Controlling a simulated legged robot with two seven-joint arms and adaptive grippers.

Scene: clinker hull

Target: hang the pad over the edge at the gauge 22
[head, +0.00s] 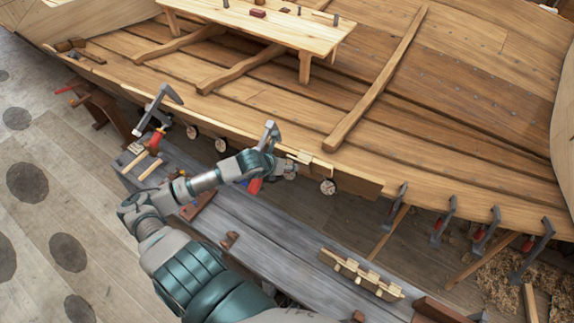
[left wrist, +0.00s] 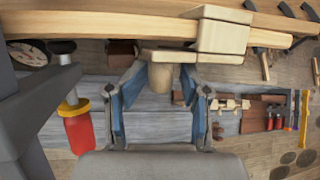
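A pale wooden pad (left wrist: 222,36) sits over the hull's plank edge (left wrist: 100,25) in the left wrist view, with a flat lower piece and a round peg (left wrist: 160,77) below. In the head view the pad (head: 304,157) is a small light block on the edge. My left gripper (left wrist: 163,88) is below the edge, its fingers apart on both sides of the peg, with gaps showing. In the head view my left gripper (head: 275,166) is partly hidden at the edge. Round gauges (head: 327,187) hang along the edge; their numbers are too small to read. My right gripper is out of view.
A clamp (head: 269,136) with a red handle (left wrist: 78,130) stands close beside my left gripper. Another clamp (head: 158,108) is farther left. A rack of pads (head: 361,274) lies on the grey bench (head: 285,255). More clamps (head: 443,218) hang at the right.

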